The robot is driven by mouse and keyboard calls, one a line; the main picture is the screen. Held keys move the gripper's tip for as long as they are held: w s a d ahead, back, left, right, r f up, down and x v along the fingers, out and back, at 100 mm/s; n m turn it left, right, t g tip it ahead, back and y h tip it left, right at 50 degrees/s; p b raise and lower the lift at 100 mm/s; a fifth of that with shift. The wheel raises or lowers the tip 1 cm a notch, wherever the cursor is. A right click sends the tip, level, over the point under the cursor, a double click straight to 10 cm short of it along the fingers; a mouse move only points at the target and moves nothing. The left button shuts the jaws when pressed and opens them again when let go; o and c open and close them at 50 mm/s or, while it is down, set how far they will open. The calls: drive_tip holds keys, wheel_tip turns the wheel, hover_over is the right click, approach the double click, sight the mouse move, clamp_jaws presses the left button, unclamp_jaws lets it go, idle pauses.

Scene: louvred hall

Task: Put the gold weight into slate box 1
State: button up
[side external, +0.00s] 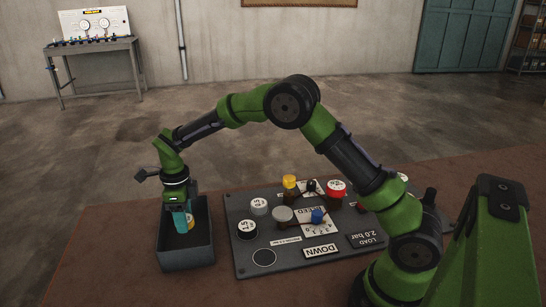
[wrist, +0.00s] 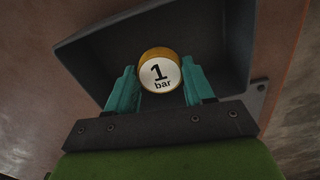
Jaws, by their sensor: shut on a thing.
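The gold weight (wrist: 159,70) has a white face marked "1 bar" and sits between the teal fingers of my gripper (wrist: 161,80) in the wrist view. In the side external view my gripper (side external: 184,219) points down inside the outline of the dark slate box (side external: 187,256), shut on the gold weight (side external: 191,222). The box's wall also shows behind the weight in the wrist view (wrist: 222,45). I see no number on the box. Whether the weight touches the box floor I cannot tell.
Right of the box lies a dark panel (side external: 246,268) with several white-faced weights, a yellow-topped post (side external: 290,186), a red weight (side external: 336,188), a blue knob (side external: 318,216) and labels reading "DOWN" and "LOAD 2.0 bar". The brown table (side external: 110,268) is clear left of the box.

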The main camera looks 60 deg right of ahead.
sight(188, 239)
drive_tip(key=shift+f, duration=2.35)
drive_tip(key=shift+f, duration=0.1)
drive_tip(key=o, duration=1.3)
drive_tip(key=shift+f, duration=0.1)
